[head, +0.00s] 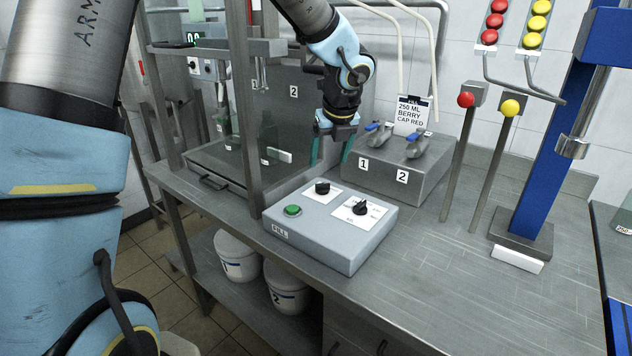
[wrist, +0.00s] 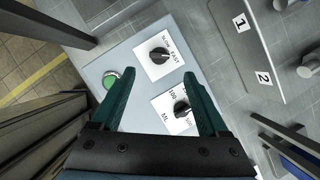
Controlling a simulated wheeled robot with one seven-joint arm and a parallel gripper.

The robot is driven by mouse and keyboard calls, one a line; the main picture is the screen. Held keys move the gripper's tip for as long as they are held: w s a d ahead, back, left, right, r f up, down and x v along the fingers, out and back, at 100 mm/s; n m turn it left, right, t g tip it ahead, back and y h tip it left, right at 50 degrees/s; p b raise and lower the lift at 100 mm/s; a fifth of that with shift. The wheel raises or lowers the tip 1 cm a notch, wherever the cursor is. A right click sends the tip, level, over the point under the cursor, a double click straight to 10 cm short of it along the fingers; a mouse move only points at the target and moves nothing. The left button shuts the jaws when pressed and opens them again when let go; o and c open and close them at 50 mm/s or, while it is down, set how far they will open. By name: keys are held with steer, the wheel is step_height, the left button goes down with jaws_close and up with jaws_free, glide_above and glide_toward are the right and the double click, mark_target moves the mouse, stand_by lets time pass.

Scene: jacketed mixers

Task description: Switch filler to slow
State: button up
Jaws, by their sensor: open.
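The filler control box (head: 330,232) is a grey box marked FILL on the bench, with a green button (head: 292,210) and two black knobs. The SLOW/FAST knob (head: 322,187) is the rear one; in the wrist view this knob (wrist: 158,56) sits on a white label between my fingertips in the picture. I cannot tell clearly which word it points to. The ML knob (wrist: 181,107) is beside my right finger. My gripper (head: 331,152) is open and empty, pointing down above the back of the box, apart from the knob.
A steel block (head: 395,170) with two blue-handled taps, marked 1 and 2, stands behind the box. A steel post (head: 243,110) rises at its left. Red and yellow ball levers (head: 466,100) and a blue column (head: 560,130) stand right. The bench front right is clear.

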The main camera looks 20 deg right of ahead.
mark_target(323, 183)
steer(key=x, duration=0.9)
steer(key=shift+f+p, duration=0.2)
steer(key=shift+p, duration=0.1)
jaws_close()
